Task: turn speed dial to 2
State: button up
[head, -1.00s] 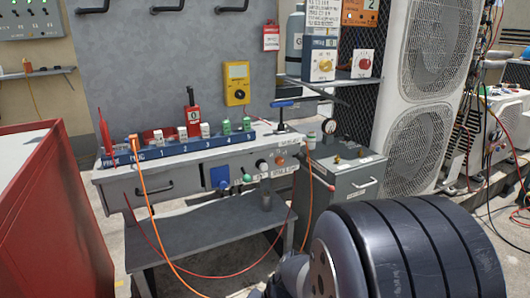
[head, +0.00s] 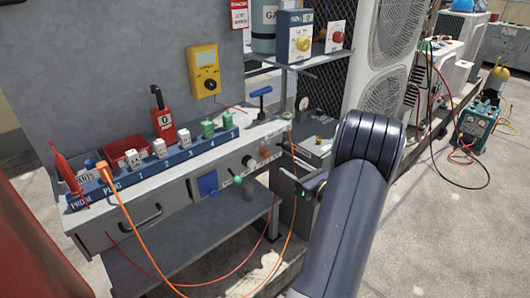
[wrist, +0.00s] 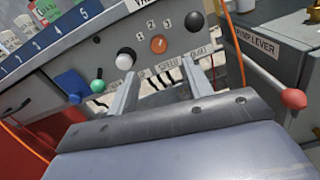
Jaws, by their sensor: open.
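On the front of the grey workbench (head: 172,207) is a knob panel. In the wrist view it carries a white-faced knob (wrist: 126,57), an orange button (wrist: 158,44) and a dark round knob (wrist: 194,20). In the head view the white-faced knob (head: 248,161) is left of my gripper (head: 303,190).
A blue block (head: 208,183) and a green knob (head: 237,180) sit left on the panel. An orange cable (head: 125,215) hangs in front of the bench. A red-tipped pump lever (wrist: 292,98) sticks out at right.

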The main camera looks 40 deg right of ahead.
aim_at(267, 155)
jog(key=w, duration=0.3)
jog(key=w+b, duration=0.1)
jog(key=w, duration=0.2)
jog(key=w+a, duration=0.1)
jog(key=w, duration=0.3)
jog(key=shift+w, duration=0.1)
jog(key=shift+c, duration=0.2)
jog(key=c, duration=0.9)
